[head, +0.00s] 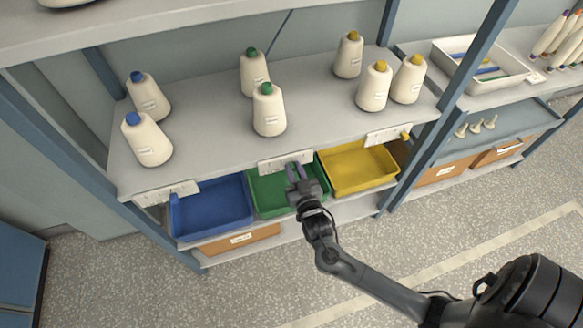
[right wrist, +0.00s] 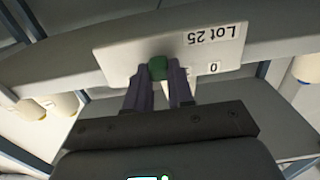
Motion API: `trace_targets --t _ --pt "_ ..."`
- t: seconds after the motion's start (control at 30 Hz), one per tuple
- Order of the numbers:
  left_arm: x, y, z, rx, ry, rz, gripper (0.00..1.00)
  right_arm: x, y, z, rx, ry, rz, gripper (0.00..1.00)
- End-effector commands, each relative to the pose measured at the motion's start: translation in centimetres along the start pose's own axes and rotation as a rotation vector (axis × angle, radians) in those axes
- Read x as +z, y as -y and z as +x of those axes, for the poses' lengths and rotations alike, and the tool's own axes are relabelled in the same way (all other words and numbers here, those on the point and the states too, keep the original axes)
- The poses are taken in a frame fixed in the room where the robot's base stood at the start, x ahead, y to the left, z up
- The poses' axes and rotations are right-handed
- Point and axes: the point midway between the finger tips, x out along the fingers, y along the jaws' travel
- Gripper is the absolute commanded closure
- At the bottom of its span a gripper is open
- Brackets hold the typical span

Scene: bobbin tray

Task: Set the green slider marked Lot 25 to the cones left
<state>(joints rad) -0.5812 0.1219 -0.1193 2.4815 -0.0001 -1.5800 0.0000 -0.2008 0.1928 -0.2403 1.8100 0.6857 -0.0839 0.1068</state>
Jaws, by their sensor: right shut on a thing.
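The green slider (right wrist: 158,68) sits on a white plate (right wrist: 120,50) marked Lot 25, which appears upside down in the right wrist view. A "0" label (right wrist: 213,69) shows to the right of the slider there. My right gripper (right wrist: 158,82) is shut on the green slider, one finger on each side. In the head view the right gripper (head: 297,171) is at the white plate (head: 270,165) above the green tray (head: 262,198). Two green-topped cones (head: 254,74) (head: 268,112) stand on the shelf above. My left gripper is not in view.
Two blue-topped cones (head: 150,143) stand at left and three yellow-topped cones (head: 374,88) at right. A blue tray (head: 207,212) and a yellow tray (head: 362,172) flank the green one. A blue upright (head: 464,65) rises right of them. The floor in front is clear.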

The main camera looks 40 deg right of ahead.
Motion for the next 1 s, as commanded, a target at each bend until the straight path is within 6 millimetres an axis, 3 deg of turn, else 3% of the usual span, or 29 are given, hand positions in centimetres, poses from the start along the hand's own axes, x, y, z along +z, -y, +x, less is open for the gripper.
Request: trace_targets --t 0.17,0.2,0.33,0.73,1.0 --pt "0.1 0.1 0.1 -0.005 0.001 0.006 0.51 0.0 0.1 0.0 -0.002 -0.001 0.000 1.00" --pt "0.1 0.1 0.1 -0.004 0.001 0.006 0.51 0.0 0.1 0.0 -0.002 -0.001 0.000 0.72" --pt "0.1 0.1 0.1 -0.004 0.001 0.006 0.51 0.0 0.1 0.0 -0.002 -0.001 0.000 0.52" --pt "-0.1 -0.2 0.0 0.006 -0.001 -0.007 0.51 0.0 0.1 -0.5 -0.003 0.000 0.001 0.51" --pt "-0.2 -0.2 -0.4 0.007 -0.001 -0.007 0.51 0.1 0.0 -4.2 -0.002 0.004 0.002 0.51"
